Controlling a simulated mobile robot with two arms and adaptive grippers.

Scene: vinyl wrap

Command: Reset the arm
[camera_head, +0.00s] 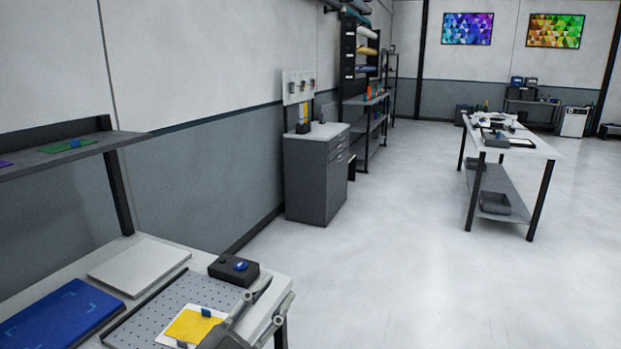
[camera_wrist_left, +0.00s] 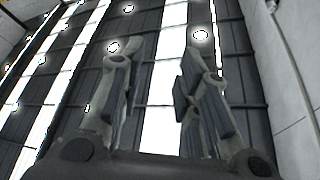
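My left gripper (camera_head: 275,291) shows at the bottom of the head view, in front of the right end of the near table (camera_head: 265,262). Its two grey fingers point upward and stand apart. In the left wrist view the gripper (camera_wrist_left: 157,90) is open with nothing between its fingers, and the ceiling with bright lights lies behind it. Part of the arm is cut off by the lower edge of the head view. My right gripper is in neither view.
The near table holds a blue mat (camera_head: 60,315), a white panel (camera_head: 140,266), a perforated board (camera_head: 185,290) with a yellow sheet (camera_head: 190,326), and a black box (camera_head: 233,270) with a blue button. A shelf (camera_head: 60,155) overhangs it. Open floor (camera_head: 380,270) lies to the right.

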